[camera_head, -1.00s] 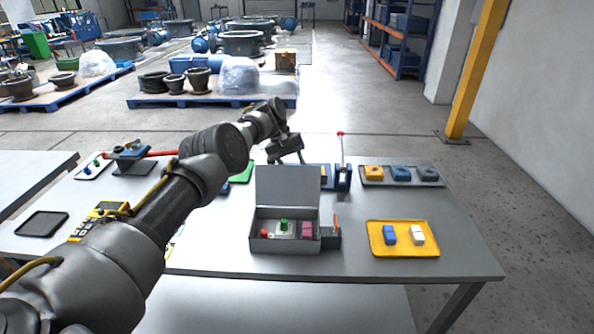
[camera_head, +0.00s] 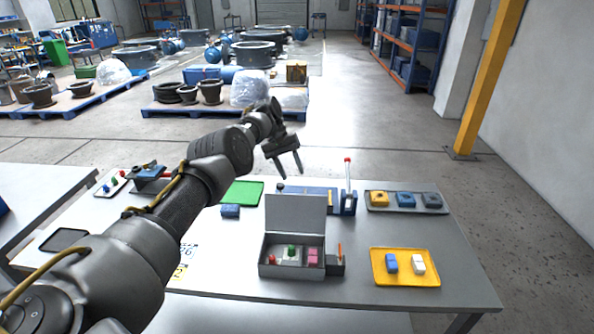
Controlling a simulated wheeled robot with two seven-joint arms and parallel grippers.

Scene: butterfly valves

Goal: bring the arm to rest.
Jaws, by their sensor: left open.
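My left arm comes in from the lower left and reaches out over the table. My left gripper (camera_head: 284,166) is open and empty, with its two fingers pointing down. It hangs in the air above the back edge of the table (camera_head: 400,232), apart from the things on it. My right gripper is not in view.
A grey open-lidded box (camera_head: 291,270) holds small coloured parts. A yellow tray (camera_head: 404,281) has a blue and a white block. A grey tray (camera_head: 406,209) holds several valve parts. A blue fixture with a red-tipped lever (camera_head: 348,190) stands behind the box. A green mat (camera_head: 242,192) lies left.

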